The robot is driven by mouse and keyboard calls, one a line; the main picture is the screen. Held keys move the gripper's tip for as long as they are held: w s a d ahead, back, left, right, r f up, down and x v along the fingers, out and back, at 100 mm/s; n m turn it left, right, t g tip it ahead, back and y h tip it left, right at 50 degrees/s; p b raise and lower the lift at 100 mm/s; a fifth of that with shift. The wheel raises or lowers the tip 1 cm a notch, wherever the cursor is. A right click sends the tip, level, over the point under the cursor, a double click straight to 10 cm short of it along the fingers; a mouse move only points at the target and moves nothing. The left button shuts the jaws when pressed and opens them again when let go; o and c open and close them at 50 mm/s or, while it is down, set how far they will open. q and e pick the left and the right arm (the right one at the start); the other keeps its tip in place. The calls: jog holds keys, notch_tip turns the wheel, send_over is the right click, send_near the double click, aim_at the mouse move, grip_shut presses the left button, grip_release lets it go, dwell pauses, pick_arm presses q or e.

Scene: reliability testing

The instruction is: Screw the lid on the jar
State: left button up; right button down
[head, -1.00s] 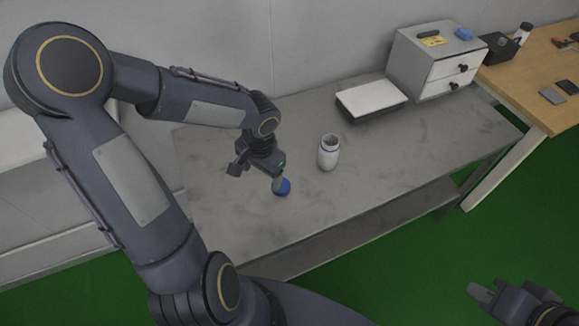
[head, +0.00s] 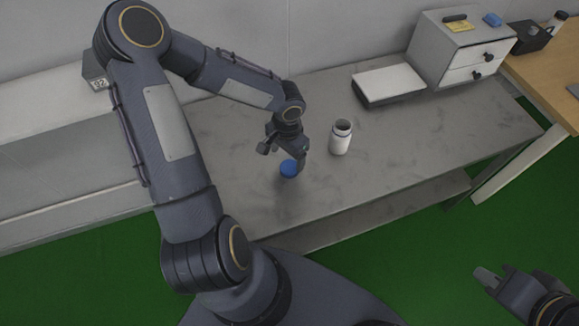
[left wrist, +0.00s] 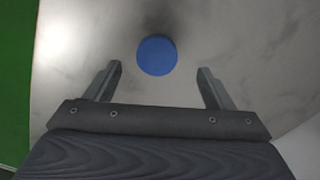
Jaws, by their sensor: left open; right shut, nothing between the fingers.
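The blue lid (head: 288,168) lies on the grey table, to the left of the jar in the head view. In the left wrist view the lid (left wrist: 157,55) shows round and flat, beyond and between the open fingertips. The jar (head: 341,137) is white, upright and without a lid on its open mouth. My left gripper (head: 283,159) is open and empty, just above the lid. It also shows in the left wrist view (left wrist: 159,70). My right gripper (head: 488,283) is shut and empty, off the table at the lower right.
The grey table (head: 400,163) has free room around the lid and jar. A white flat box (head: 389,83) and a white drawer unit (head: 462,50) stand at its back right. A wooden table (head: 545,75) adjoins on the right.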

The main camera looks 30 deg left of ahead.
aim_at(288, 168)
pick_arm(q)
jog(key=shift+d+f, duration=0.2)
jog(key=shift+f, duration=2.35)
jog(key=c, duration=1)
jog(key=shift+c, duration=0.2)
jog(key=shift+r, duration=0.1)
